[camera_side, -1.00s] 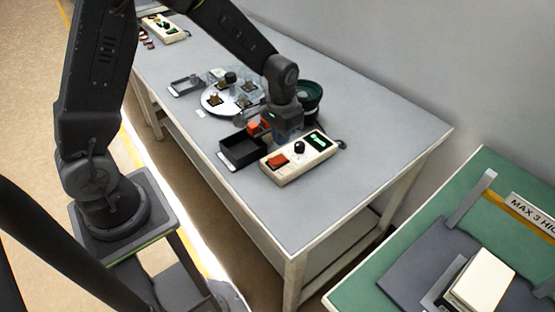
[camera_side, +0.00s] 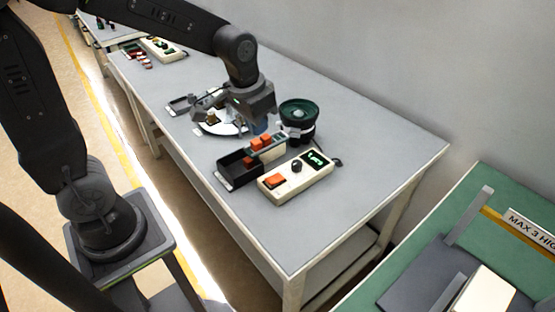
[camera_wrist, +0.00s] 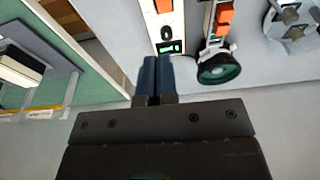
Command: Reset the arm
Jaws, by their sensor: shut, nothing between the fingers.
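My gripper (camera_side: 261,126) is above the table, left of the green bowl feeder (camera_side: 299,108) in the side view. It holds nothing. In the wrist view its two blue fingers (camera_wrist: 155,70) are together. A feeder track with orange parts (camera_side: 263,144) runs below the bowl. A black tray (camera_side: 234,177) in front of it has an orange part inside. The bowl feeder also shows in the wrist view (camera_wrist: 219,70), right of the fingers.
A white control box (camera_side: 318,177) with an orange switch and green display stands beside the tray. A round plate (camera_side: 218,130) is partly hidden behind my gripper. The table's right end is clear. A green table (camera_side: 470,205) stands at the right, a wall behind.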

